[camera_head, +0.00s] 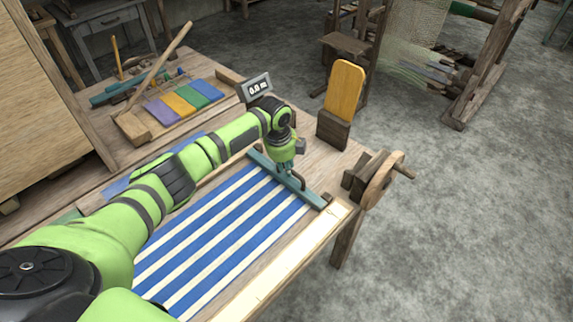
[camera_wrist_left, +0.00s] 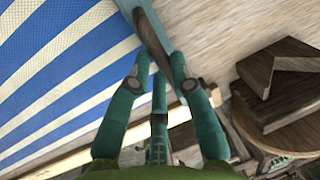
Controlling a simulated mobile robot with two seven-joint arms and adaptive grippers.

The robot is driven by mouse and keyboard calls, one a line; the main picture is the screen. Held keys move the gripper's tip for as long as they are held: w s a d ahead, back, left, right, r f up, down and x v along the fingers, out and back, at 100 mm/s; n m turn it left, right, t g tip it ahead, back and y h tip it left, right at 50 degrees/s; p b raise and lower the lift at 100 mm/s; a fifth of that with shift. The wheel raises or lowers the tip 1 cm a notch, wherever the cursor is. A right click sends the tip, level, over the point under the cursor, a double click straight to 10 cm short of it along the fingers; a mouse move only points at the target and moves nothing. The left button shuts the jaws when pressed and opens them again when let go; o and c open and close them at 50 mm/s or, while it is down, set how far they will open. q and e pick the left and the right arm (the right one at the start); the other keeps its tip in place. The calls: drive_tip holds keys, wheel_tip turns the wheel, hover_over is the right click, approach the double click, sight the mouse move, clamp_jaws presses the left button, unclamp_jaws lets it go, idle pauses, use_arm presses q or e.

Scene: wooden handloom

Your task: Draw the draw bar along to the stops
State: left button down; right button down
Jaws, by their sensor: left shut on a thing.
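The teal draw bar (camera_head: 312,197) lies across the far end of the blue-and-white striped cloth (camera_head: 215,230) on the wooden bench. My left gripper (camera_head: 286,172) is over the middle of the bar and is shut on its dark handle. My right gripper is not in view.
A small display reading about 0.0 m (camera_head: 258,87) stands behind my wrist. A yellow paddle in a wooden block (camera_head: 333,130) and a wooden wheel with a crank (camera_head: 380,180) stand at the bench's right edge.

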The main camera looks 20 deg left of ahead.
use_arm(q)
drive_tip(key=c, duration=1.1)
unclamp_jaws()
drive_tip(key=shift+w+r, duration=0.15)
drive_tip(key=shift+w, duration=0.2)
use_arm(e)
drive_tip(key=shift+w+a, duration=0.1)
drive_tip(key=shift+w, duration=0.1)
use_arm(q)
wheel_tip(320, 180, up, 12)
drive_tip(key=s, duration=0.2)
drive_tip(key=shift+s+a+f, duration=0.15)
drive_tip(key=shift+a+f, duration=0.05)
drive_tip(key=shift+a, duration=0.2)
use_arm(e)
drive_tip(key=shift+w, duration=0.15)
use_arm(q)
drive_tip(key=shift+f, duration=0.1)
